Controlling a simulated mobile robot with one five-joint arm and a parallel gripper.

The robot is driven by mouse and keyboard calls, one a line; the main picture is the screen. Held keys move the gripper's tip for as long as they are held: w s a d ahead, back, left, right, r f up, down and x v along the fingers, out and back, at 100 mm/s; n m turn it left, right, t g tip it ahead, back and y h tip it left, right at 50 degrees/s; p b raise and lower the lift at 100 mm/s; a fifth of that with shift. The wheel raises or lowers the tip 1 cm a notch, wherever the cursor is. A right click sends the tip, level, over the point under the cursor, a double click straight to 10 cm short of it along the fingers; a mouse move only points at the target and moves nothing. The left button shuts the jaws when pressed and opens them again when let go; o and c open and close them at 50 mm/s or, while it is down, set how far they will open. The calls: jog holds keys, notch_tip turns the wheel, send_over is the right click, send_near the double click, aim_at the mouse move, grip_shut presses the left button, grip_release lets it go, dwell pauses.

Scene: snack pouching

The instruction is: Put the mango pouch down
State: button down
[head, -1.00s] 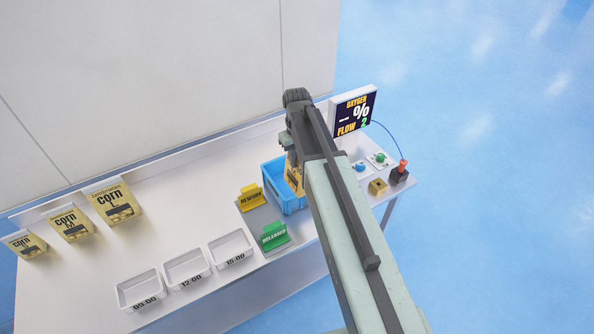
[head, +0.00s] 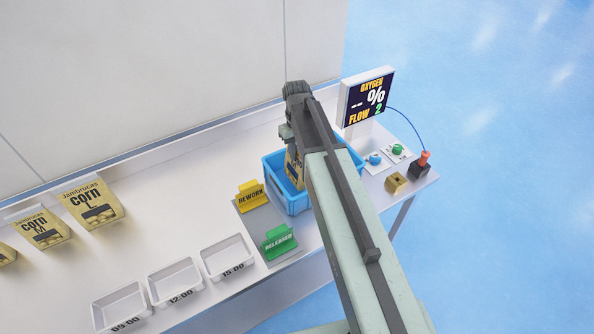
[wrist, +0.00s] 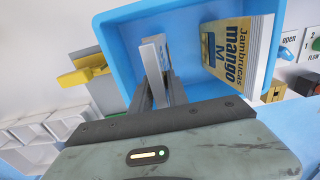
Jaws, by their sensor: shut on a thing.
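My gripper (head: 288,133) is over the blue crate (head: 293,206) and points down. In the wrist view, my gripper (wrist: 160,85) is shut on a thin pouch seen nearly edge-on, a pale strip (wrist: 153,68) between the fingers; its label cannot be read there. In the head view, this yellow pouch (head: 292,166) hangs below the gripper, its lower part inside the crate. Whether it touches the crate floor cannot be told. Another pouch, labelled "mango M" (wrist: 238,52), stands inside the crate at the right in the wrist view.
Yellow REWORK (head: 252,196) and green RELEASED (head: 279,243) signs stand left of the crate. White time-marked trays (head: 175,281) line the front edge. Corn pouches (head: 90,203) stand at the left. An oxygen display (head: 366,97) and small controls are at the right.

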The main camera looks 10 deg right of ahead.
aim_at(297, 161)
notch_tip(297, 161, down, 5)
jog(key=b, duration=0.3)
jog(key=shift+s+r+b, duration=0.1)
jog(key=shift+r+b, duration=0.1)
jog(key=shift+b, duration=0.15)
jog(key=shift+r, duration=0.3)
jog(key=c, duration=1.7)
grip_release()
jog(key=shift+f, duration=0.2)
jog(key=o, duration=0.4)
jog(key=shift+r, duration=0.1)
